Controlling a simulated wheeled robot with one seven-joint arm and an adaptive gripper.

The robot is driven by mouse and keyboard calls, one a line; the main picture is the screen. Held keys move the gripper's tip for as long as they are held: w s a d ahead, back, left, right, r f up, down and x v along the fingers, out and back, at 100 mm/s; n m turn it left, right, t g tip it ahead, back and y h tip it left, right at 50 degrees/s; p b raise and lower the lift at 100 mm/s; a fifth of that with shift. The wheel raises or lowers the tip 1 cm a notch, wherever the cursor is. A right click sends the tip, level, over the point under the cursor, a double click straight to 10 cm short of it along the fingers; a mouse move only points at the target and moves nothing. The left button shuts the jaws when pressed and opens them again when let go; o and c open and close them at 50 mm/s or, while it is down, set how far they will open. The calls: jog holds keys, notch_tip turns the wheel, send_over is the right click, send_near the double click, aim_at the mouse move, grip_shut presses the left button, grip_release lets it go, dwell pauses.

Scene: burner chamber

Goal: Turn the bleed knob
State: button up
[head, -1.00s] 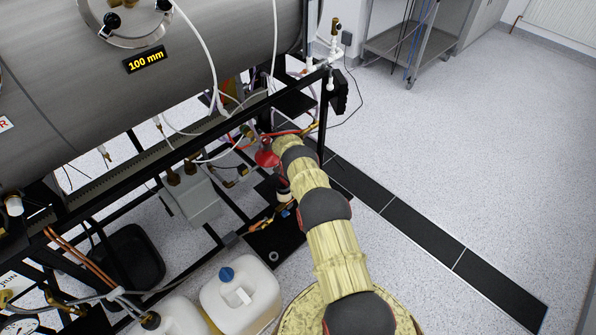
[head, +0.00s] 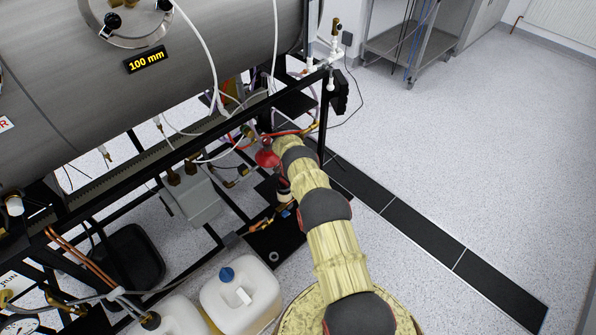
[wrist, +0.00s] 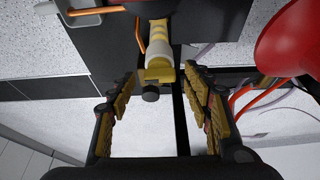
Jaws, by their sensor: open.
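A small dark round knob (wrist: 150,94) sits on the end of a brass and pale grey fitting (wrist: 158,52) in the wrist view. It looks like the bleed knob, but no label is readable. My gripper (wrist: 160,84) is open, with one ridged yellow-padded finger on each side of the knob. The knob shows between the fingers, and I see no finger touching it. How far it lies beyond the fingertips is hard to tell. In the head view, my arm reaches down to the rig's lower frame, and the knob cannot be made out there.
A red rounded part (wrist: 296,45) is close to the right finger in the wrist view; red (head: 267,157) also shows beside my arm in the head view. Orange tubes and black frame bars (head: 215,143) surround the spot. A white canister (head: 241,298) stands below. Floor at right is clear.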

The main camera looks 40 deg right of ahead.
jog(key=v, duration=1.2)
dwell(0.5)
